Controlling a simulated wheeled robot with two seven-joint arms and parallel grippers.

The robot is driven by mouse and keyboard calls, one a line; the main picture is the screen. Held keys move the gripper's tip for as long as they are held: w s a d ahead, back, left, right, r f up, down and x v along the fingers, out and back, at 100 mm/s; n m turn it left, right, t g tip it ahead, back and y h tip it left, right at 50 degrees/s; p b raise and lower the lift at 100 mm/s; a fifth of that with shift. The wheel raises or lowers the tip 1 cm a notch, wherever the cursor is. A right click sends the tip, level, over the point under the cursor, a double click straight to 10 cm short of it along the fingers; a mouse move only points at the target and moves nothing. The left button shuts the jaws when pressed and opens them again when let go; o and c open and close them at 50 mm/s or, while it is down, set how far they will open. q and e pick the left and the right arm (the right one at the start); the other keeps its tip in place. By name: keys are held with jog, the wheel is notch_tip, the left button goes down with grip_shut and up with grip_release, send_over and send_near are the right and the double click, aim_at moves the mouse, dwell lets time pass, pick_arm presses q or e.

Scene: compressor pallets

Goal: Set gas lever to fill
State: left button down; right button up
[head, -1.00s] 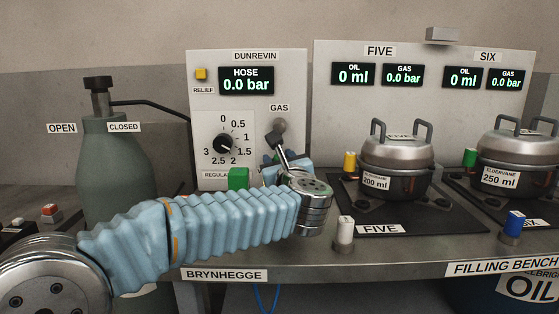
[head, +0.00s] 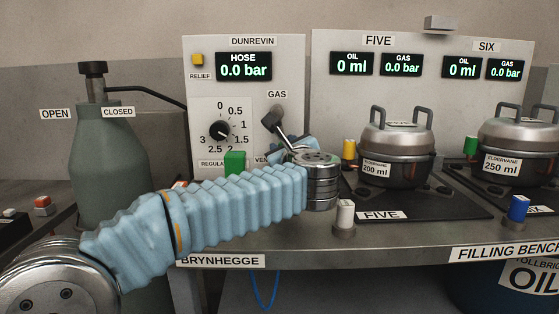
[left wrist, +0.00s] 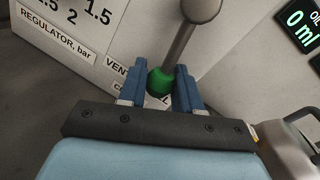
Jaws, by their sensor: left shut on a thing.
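The gas lever (head: 281,131) is on the DUNREVIN panel (head: 190,110), under the GAS label. Its grey rod hangs from a round grey hub and slants down to the right in the head view. In the left wrist view, the green knob (left wrist: 161,82) at the rod's end sits between the two blue fingers of my left gripper (left wrist: 158,90), which is shut on it. In the head view my left gripper (head: 290,150) is mostly hidden behind my wrist. VENT shows on the label below the lever; the other words are largely covered. My right gripper is not in view.
The hose display (head: 244,66) reads 0.0 bar. A regulator dial (head: 219,130) and a green button (head: 235,162) are left of the lever. A green gas bottle (head: 112,165) stands left.

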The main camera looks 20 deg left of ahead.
pick_arm(q)
jog(key=shift+w+d+n+h+b, duration=0.15)
jog(key=shift+d+n+b, duration=0.25)
jog(key=shift+n+b, duration=0.2)
jog(key=shift+w+d+n+h+b, duration=0.15)
jog(key=shift+d+n+b, duration=0.2)
jog(key=shift+n+b, duration=0.25)
jog(key=shift+w+d+r+n+g+b, duration=0.15)
jog(key=shift+d+r+n+b, duration=0.3)
jog(key=shift+n, duration=0.25)
jog(key=shift+d+r+n+g+b, duration=0.15)
jog(key=shift+d+r+n+b, duration=0.25)
jog(key=shift+n, duration=0.3)
jog(key=shift+h, duration=0.3)
jog(key=c, duration=1.1)
grip_release()
jog(key=b+v, duration=0.1)
jog(key=v, duration=1.3)
jog(key=shift+f, duration=0.1)
